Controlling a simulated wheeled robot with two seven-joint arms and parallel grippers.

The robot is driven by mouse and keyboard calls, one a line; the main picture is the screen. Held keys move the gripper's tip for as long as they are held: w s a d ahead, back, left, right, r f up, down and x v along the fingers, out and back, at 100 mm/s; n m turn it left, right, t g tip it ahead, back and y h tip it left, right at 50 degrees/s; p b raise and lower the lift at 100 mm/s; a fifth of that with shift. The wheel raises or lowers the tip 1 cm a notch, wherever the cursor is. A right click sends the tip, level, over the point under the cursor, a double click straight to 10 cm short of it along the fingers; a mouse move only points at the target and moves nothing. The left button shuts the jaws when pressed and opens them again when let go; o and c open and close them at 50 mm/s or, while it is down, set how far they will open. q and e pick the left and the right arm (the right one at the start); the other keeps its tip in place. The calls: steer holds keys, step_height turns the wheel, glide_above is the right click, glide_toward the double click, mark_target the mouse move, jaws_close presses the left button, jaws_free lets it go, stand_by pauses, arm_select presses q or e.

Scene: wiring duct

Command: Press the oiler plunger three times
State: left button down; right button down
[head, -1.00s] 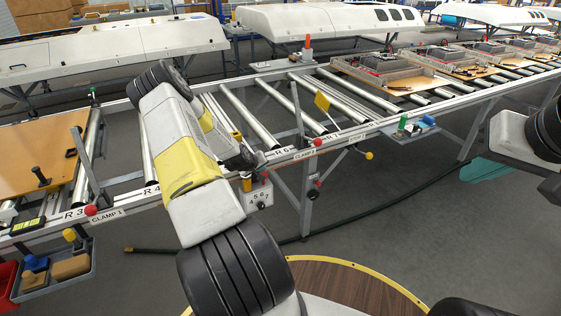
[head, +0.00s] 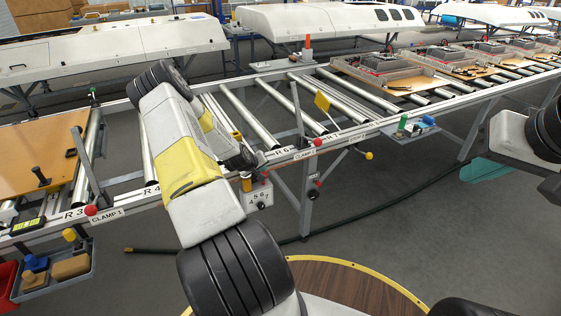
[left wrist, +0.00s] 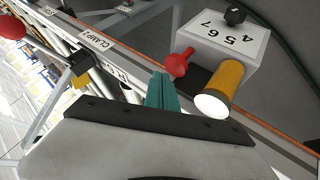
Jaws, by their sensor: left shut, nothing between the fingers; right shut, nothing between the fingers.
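The oiler appears to be the amber cylinder (left wrist: 222,88) with a pale round end, beside a red mushroom-shaped knob (left wrist: 178,65) that looks like its plunger. Both are next to a grey box marked 4 5 6 7 (left wrist: 225,38) in the left wrist view. In the head view the amber cylinder (head: 247,184) hangs by the rail, below my left gripper (head: 250,160). My left gripper, with teal fingertips (left wrist: 160,92), is shut and empty. Its tips lie just beside the red knob in the picture; I cannot tell whether they touch it.
A roller conveyor (head: 228,109) runs across the view, with clamp levers and red balls (head: 317,142) along its front rail. A yellow flag (head: 322,101) stands among the rollers. A small tray (head: 52,280) with blocks hangs at the lower left. The floor in front is mostly open.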

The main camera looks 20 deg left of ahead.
arm_select(q)
steer(key=shift+f, duration=0.15)
stand_by(0.3)
steer(key=shift+f, duration=0.3)
steer(key=shift+f, duration=1)
stand_by(1.1)
steer(key=shift+r, duration=1.45)
steer(key=shift+r, duration=2.45)
